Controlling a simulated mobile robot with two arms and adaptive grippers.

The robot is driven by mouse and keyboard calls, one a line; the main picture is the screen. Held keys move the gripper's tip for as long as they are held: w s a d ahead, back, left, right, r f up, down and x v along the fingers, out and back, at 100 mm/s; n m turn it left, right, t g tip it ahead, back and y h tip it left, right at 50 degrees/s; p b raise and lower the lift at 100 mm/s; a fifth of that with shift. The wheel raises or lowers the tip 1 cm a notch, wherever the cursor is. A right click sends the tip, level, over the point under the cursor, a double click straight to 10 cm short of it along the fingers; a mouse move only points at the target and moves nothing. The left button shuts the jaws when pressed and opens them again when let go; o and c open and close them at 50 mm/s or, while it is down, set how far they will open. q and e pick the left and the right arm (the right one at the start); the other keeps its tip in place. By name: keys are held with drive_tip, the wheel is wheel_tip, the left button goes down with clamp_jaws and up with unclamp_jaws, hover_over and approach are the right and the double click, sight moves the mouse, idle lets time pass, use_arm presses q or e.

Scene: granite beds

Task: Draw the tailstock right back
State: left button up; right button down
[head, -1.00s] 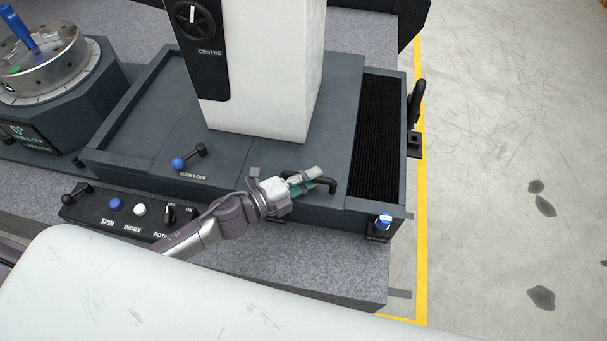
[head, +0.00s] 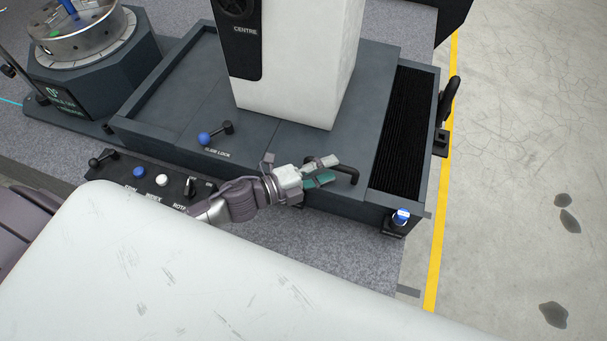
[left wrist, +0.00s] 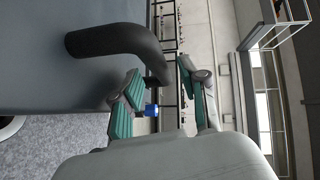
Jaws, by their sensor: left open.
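The tailstock (head: 298,75) is a white column on a dark grey sliding base, with a black dial panel marked CENTRE. A black bar handle (head: 345,172) sits on the front right of its base; it fills the upper left of the left wrist view (left wrist: 115,41). My left gripper (head: 325,172) is open at the handle, its teal-padded fingers spread. In the left wrist view the gripper (left wrist: 160,95) has the handle's bent end near the gap between its fingers; I cannot tell whether they touch. The slide lock lever (head: 215,133) has a blue knob. My right gripper is not in view.
Black bellows (head: 405,130) lie right of the tailstock base. A small blue-topped fitting (head: 400,217) stands at the front right corner. A control panel (head: 150,181) with buttons is at the front left, a round chuck (head: 85,35) behind it. Floor lies beyond the yellow line (head: 437,250).

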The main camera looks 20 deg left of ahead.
use_arm(q)
drive_tip(key=v, duration=0.9)
drive_tip(key=shift+s, duration=0.2)
drive_tip(key=shift+a, duration=0.15)
